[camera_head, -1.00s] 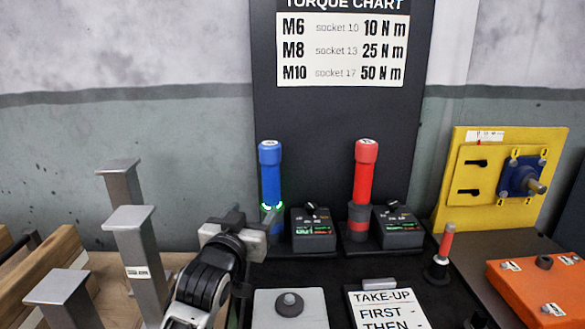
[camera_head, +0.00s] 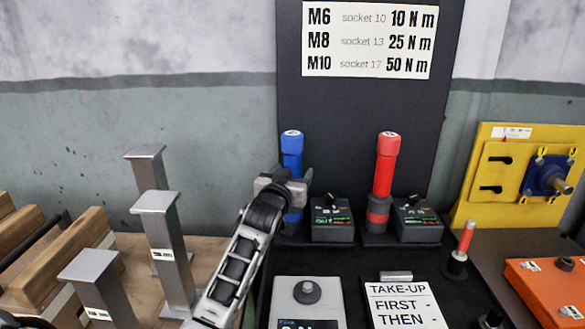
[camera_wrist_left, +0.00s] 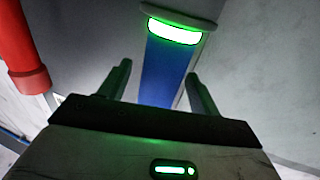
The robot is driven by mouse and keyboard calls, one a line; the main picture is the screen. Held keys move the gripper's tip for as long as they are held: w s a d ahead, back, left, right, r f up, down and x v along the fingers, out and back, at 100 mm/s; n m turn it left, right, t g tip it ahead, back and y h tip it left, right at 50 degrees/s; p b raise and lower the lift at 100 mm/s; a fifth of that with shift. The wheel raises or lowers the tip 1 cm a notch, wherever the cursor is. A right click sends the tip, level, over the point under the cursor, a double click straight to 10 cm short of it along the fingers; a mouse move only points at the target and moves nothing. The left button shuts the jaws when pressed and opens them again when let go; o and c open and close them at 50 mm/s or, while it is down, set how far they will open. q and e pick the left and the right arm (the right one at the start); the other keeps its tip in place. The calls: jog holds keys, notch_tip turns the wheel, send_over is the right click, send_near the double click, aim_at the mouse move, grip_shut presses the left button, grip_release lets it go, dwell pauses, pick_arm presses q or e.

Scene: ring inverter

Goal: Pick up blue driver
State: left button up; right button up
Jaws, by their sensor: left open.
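The blue driver (camera_head: 292,155) stands upright at the back of the black bench, left of the red driver (camera_head: 385,165). My left gripper (camera_head: 297,185) is at the driver's middle and hides part of it in the head view. In the left wrist view the blue shaft (camera_wrist_left: 165,72), with a glowing green ring above it, shows between the two parted fingers of my left gripper (camera_wrist_left: 158,82). The fingers are open, with a gap on each side of the shaft. I cannot tell how deep the driver sits between them. My right gripper is not in view.
Control boxes (camera_head: 332,220) and (camera_head: 417,220) stand beside the drivers. A dark panel with a torque chart (camera_head: 368,40) rises behind. Grey metal posts (camera_head: 165,250) stand left of my arm. A yellow fixture (camera_head: 515,178) is at the right.

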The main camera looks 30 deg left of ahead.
pick_arm(q)
jog(key=shift+x, duration=1.05)
jog(key=c, duration=1.2)
jog(key=shift+r, duration=0.25)
jog(key=shift+c, duration=0.5)
